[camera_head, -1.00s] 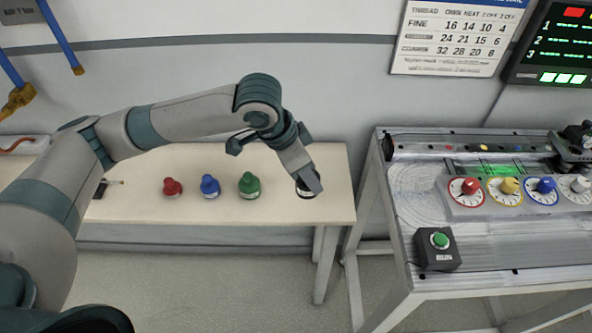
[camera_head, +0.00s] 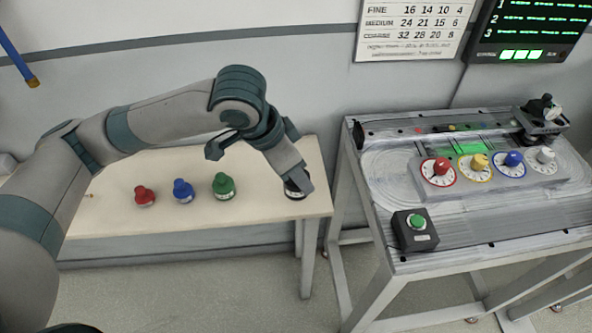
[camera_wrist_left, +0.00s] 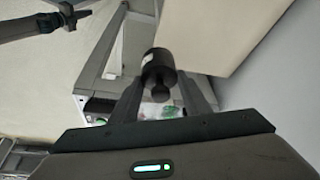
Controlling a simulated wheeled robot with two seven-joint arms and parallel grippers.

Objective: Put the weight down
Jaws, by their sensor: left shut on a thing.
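The black weight (camera_wrist_left: 157,68) is between the fingers of my left gripper (camera_wrist_left: 168,82) in the left wrist view. It has a wide round body and a narrower knob. In the head view my left gripper (camera_head: 298,186) is shut on it near the right end of the pale table (camera_head: 110,219), and only a dark part of the weight (camera_head: 296,194) shows below the fingers. I cannot tell whether it touches the tabletop. Red (camera_head: 144,196), blue (camera_head: 183,191) and green (camera_head: 223,187) weights stand upright in a row to its left.
A grey metal bench (camera_head: 460,228) stands to the right, across a gap from the table. It carries coloured dials, a black box with a green button (camera_head: 414,231) and a dark device (camera_head: 543,113). The table front is bare.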

